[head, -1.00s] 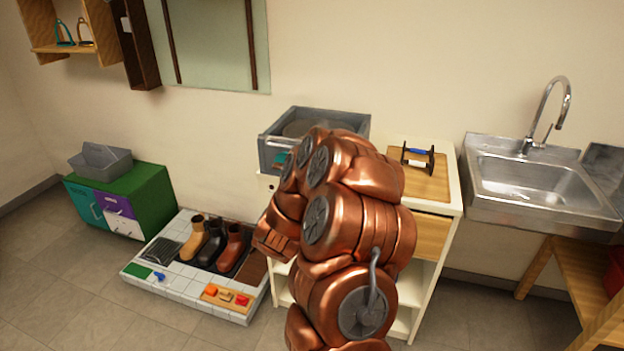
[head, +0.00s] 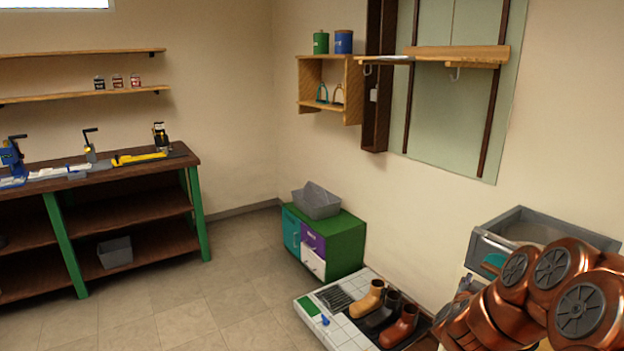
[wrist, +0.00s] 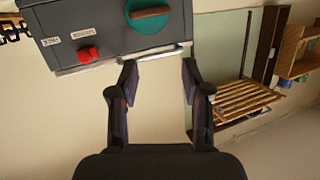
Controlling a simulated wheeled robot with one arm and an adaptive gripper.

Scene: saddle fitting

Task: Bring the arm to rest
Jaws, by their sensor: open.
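My copper-coloured arm (head: 570,295) is folded at the lower right of the head view, in front of a grey open-topped box. My gripper (wrist: 158,80) shows in the wrist view with its two dark fingers spread apart and nothing between them. The wrist picture appears upside down. The grey box (wrist: 105,30), with a red knob (wrist: 88,54) and a teal round part (wrist: 150,20), is beyond the fingertips; I cannot tell the exact gap. In the head view the gripper itself is hidden or out of frame.
A tiled platform (head: 345,335) with several boots stands on the floor left of my arm. Behind it is a green cabinet (head: 345,245) with a grey bin (head: 316,200). A workbench (head: 110,170) stands at left. The floor (head: 220,290) between is clear.

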